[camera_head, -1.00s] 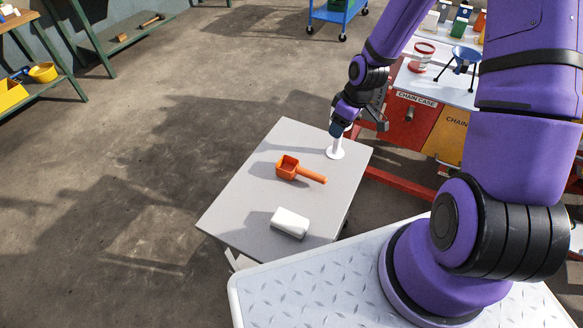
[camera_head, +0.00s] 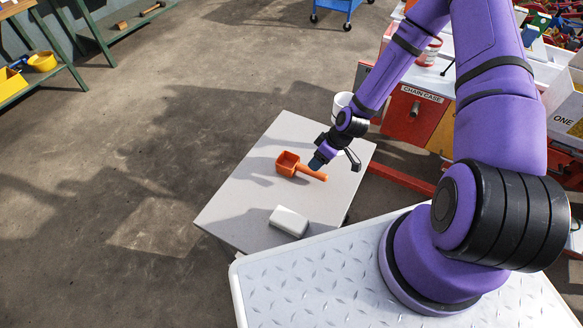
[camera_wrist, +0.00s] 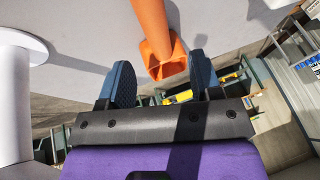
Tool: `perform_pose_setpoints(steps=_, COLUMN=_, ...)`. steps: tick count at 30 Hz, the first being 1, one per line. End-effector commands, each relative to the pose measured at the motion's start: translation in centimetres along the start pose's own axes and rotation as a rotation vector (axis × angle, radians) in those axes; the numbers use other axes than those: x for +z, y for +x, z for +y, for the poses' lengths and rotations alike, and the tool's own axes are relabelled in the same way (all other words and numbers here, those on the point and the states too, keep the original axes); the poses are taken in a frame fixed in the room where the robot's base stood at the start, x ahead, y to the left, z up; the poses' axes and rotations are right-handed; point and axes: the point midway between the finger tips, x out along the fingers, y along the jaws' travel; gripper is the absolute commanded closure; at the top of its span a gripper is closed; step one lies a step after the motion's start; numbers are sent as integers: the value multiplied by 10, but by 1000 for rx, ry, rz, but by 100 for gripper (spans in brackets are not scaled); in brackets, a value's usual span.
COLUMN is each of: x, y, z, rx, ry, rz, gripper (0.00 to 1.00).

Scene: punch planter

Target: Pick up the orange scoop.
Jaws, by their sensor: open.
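The orange scoop (camera_head: 288,163) lies on the small grey table (camera_head: 240,205), its square hollow bowl to the left and its handle (camera_head: 313,174) pointing right and toward me. My gripper (camera_head: 317,162) is just above the handle, partly covering it from this view. In the wrist view my gripper (camera_wrist: 160,66) is open, its two dark blue fingers apart and empty. The scoop (camera_wrist: 157,40) shows ahead of the gap between them, toward the right finger. Whether a finger touches it I cannot tell.
A white block (camera_head: 289,221) lies on the table's near side. A white cup-like piece (camera_head: 342,104) stands by the far edge, partly behind my arm; a white flanged thing (camera_wrist: 20,48) is close left in the wrist view. A red chain case (camera_head: 412,114) stands beyond the table.

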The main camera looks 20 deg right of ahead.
Motion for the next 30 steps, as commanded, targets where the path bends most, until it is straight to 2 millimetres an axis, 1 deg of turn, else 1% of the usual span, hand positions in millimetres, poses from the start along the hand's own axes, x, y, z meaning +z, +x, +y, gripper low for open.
perform_pose_setpoints(steps=1, x=0, y=7, z=0, rx=-1, ry=0, rz=0, gripper=41)
perform_pose_setpoints(steps=3, x=0, y=14, z=0, rx=-1, ry=-1, rz=0, gripper=41)
perform_pose_setpoints(steps=8, x=0, y=21, z=0, rx=1, ry=0, rz=0, gripper=41)
perform_pose_setpoints(steps=10, x=0, y=27, z=1, rx=0, ry=1, rz=0, gripper=41)
perform_pose_setpoints(steps=15, x=0, y=50, z=2, rx=-1, ry=1, rz=-1, gripper=41)
perform_pose_setpoints(steps=19, x=-1, y=64, z=2, rx=1, ry=-1, rz=0, gripper=41)
perform_pose_setpoints(steps=23, x=0, y=71, z=2, rx=1, ry=1, rz=0, gripper=41)
perform_pose_setpoints(steps=30, x=0, y=71, z=2, rx=1, ry=0, rz=0, gripper=41)
